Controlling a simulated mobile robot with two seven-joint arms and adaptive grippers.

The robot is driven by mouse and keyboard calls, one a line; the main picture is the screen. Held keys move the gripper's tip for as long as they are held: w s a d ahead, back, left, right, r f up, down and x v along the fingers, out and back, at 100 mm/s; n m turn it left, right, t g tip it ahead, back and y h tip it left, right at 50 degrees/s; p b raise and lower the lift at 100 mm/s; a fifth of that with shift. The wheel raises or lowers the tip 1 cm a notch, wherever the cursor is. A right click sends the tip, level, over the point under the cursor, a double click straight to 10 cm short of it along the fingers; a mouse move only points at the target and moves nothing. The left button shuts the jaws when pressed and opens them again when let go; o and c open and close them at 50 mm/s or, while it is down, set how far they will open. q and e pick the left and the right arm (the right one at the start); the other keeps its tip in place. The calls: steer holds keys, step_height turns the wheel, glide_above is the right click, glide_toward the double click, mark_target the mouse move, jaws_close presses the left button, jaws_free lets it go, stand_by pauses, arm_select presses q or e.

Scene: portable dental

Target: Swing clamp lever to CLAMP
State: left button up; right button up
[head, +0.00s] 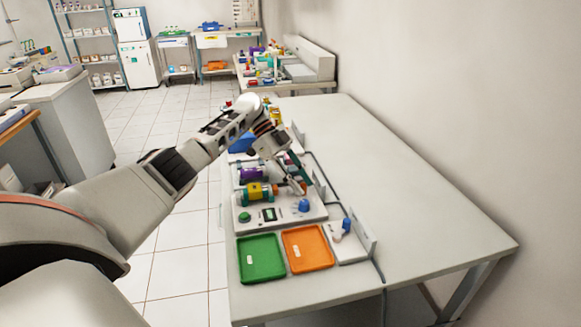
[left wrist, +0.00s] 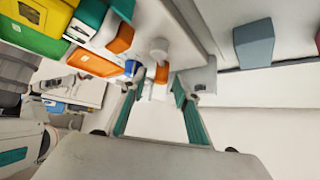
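My left gripper (head: 298,183) reaches over the white bench device (head: 275,216) from the left and hides part of it. In the left wrist view its two teal fingers (left wrist: 157,94) stand wide apart with clear space between them. A small orange part (left wrist: 162,74) and a white rounded post (left wrist: 159,50) lie just beyond the fingertips; contact cannot be told. A blue knob (left wrist: 132,68) is near the left fingertip. I cannot tell for sure which part is the clamp lever. The device's front has a green button (head: 244,217) and a blue knob (head: 304,205). My right gripper is not in view.
A green tray (head: 261,275) and an orange tray (head: 327,263) lie at the near bench end. A small white unit with a blue knob (head: 346,225) stands right of the device. The bench's right side (head: 410,200) is clear, with a wall beyond.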

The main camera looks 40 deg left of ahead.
arm_select(q)
steer(key=v, duration=1)
steer(key=shift+a+r, duration=0.25)
steer(key=shift+s, duration=0.1)
